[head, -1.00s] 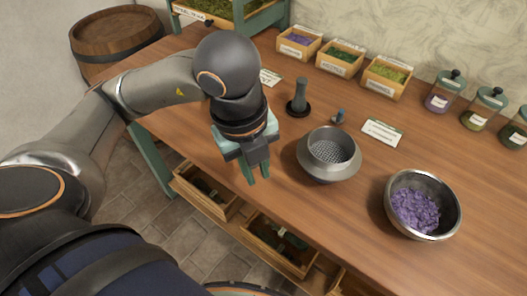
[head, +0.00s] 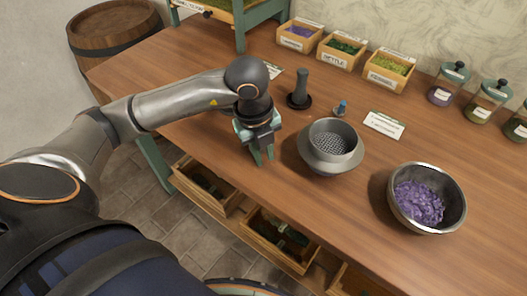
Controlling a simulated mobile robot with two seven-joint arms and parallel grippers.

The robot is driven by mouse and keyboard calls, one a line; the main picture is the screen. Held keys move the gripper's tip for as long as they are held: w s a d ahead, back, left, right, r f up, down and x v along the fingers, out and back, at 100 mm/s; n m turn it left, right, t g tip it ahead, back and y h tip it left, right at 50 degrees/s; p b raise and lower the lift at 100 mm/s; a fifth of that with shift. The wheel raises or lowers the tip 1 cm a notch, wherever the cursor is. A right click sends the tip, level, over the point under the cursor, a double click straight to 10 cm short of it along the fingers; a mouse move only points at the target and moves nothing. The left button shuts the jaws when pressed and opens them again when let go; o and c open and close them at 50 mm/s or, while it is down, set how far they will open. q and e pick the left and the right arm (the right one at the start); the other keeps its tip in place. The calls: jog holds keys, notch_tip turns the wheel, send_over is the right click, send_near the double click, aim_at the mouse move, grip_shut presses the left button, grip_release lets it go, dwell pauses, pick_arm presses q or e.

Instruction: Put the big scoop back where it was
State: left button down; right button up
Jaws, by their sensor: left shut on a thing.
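My left gripper (head: 263,155) is over the front part of the wooden table, left of the metal sieve bowl, with its teal fingers pointing down. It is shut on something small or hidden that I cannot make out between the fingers. I cannot pick out the big scoop for certain in this view. Open drawers hang below the table's front edge: a left one (head: 228,208) and a middle one (head: 273,258), both with dark items inside that are hard to tell apart. My right gripper is not in view.
A sieve bowl (head: 312,162) and a bowl of purple flakes (head: 458,220) stand on the table (head: 340,215). A dark pestle-like tool (head: 300,88), a small blue-topped item (head: 341,107) and a label card (head: 384,124) are behind. Herb boxes (head: 340,57) and lidded jars (head: 489,105) line the back.

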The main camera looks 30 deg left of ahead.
pick_arm(q)
jog(key=shift+f, duration=0.1)
jog(key=c, duration=1.3)
grip_release()
jog(key=o, duration=0.5)
notch_tip(320, 180, up, 12)
jog(key=s+p, duration=0.1)
jog(key=shift+s+a, duration=0.2)
jog(key=shift+a, duration=0.2)
